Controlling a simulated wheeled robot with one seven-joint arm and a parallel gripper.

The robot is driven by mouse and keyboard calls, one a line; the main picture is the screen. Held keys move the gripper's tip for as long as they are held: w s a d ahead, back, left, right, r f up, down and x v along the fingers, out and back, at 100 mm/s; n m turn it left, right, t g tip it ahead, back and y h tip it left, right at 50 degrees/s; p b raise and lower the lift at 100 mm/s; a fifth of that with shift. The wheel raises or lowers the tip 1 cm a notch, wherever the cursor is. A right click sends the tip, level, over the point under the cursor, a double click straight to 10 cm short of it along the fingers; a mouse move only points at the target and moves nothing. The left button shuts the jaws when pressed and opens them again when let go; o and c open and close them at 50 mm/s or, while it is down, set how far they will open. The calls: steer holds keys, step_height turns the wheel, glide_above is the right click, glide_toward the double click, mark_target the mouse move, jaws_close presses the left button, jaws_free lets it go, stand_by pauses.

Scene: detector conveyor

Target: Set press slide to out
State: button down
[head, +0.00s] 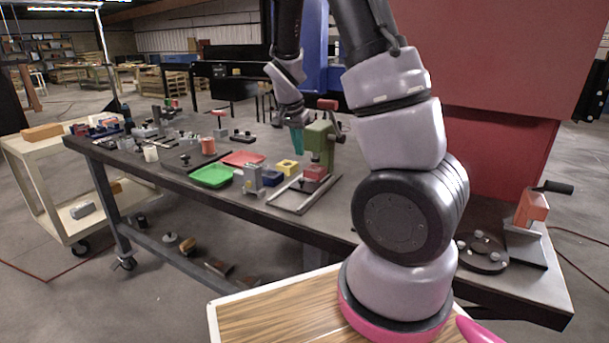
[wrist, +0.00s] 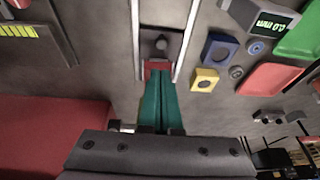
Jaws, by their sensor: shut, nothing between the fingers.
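The green press (head: 320,140) stands on the dark workbench with a red lever knob on top. Its slide, a red block (head: 315,172) in the head view, sits between two pale rails (head: 290,200) at the press foot. In the wrist view a grey block with a round dark knob (wrist: 161,44) lies between the rails, with a red edge nearest me. My gripper (head: 298,152) has teal fingers, shut and empty, pointing down beside the press. In the wrist view the fingertips (wrist: 158,84) are close to the red edge; whether they touch it I cannot tell.
A yellow block (head: 287,167), a blue block (head: 271,177), a green tray (head: 211,176) and a red tray (head: 243,158) lie left of the press. A grey gauge with a display (wrist: 265,20) is nearby. A lever device (head: 530,215) stands at the right.

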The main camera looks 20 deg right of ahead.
steer(key=f, duration=0.1)
glide_toward(307, 184)
steer(key=x, duration=0.5)
steer(key=shift+w+f, duration=0.15)
steer(key=shift+f, duration=0.05)
